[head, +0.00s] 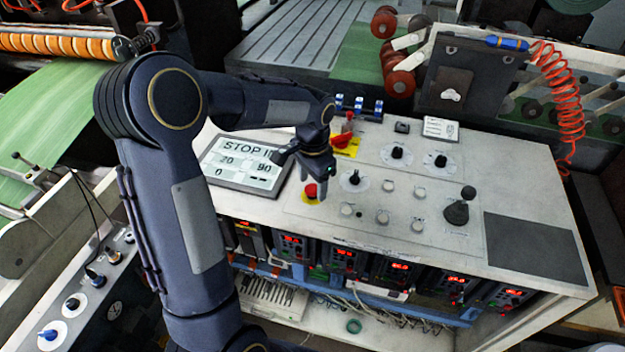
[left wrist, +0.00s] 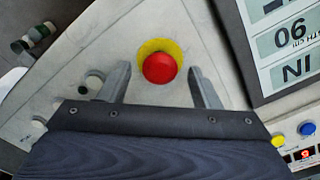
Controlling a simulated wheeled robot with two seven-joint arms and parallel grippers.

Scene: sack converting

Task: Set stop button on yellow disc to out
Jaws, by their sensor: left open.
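The red stop button (head: 311,190) sits on a yellow disc (head: 309,199) on the white console top, right of the display. In the left wrist view the red button (left wrist: 160,68) lies between my two fingers, with the yellow disc (left wrist: 151,47) showing around its far side. My left gripper (head: 316,184) is open above the button, its fingers (left wrist: 160,88) apart on either side in the picture. I cannot tell whether they touch it. Whether the button is in or out is not clear. My right gripper is not in view.
The display (head: 243,165) reading STOP stands just left of the button. A red switch on a yellow plate (head: 346,147) is behind my gripper. Several knobs and white buttons, such as a black knob (head: 354,177), lie to the right. A dark pad (head: 535,250) covers the right end.

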